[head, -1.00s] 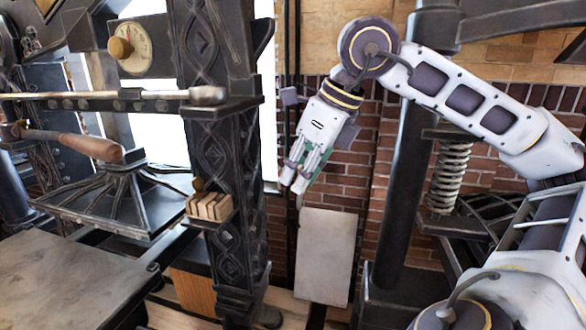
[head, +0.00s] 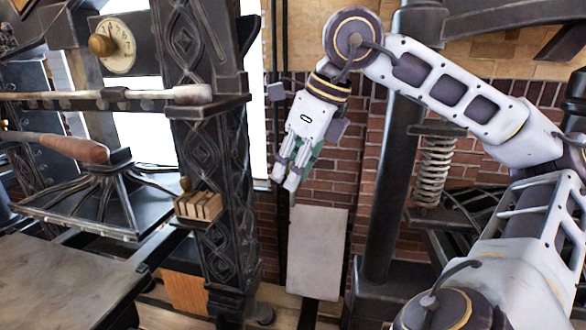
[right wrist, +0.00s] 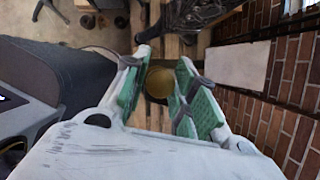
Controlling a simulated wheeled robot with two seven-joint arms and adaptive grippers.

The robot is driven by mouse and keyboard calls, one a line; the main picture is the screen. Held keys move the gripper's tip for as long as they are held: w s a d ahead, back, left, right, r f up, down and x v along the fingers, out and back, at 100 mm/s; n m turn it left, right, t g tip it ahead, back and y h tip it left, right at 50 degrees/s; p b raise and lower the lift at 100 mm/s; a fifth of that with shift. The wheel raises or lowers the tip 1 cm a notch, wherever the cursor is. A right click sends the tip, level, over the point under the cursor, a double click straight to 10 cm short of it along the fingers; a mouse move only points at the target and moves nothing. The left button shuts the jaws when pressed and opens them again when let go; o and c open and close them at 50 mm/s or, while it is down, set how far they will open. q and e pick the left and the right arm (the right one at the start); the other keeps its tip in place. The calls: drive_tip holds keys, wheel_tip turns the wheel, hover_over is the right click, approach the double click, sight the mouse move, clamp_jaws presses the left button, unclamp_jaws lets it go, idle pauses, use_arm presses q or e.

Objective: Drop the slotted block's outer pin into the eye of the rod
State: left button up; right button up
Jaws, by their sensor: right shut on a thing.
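My right gripper (head: 283,180) hangs in the air in front of the brick wall, right of the ornate black post. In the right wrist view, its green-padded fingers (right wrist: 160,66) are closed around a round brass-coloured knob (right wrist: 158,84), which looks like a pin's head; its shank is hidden. The slotted wooden block (head: 200,207) sits on the post, left of and slightly below the gripper. A brass knob (head: 185,184) stands at its left end. I cannot make out the eye of the rod. My left gripper is not in view.
The ornate post (head: 210,150) stands between the gripper and the press at left. A long bar (head: 110,95) and a wooden handle (head: 80,148) cross there. A dark column with a coil spring (head: 434,170) is at right. A pale panel (head: 316,253) leans below the gripper.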

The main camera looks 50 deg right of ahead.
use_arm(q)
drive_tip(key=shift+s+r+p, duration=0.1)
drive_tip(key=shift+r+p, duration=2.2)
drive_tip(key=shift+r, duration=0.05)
use_arm(e)
drive_tip(key=shift+r, duration=2.7)
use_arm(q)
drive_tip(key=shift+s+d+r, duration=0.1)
use_arm(e)
drive_tip(key=shift+r, duration=0.15)
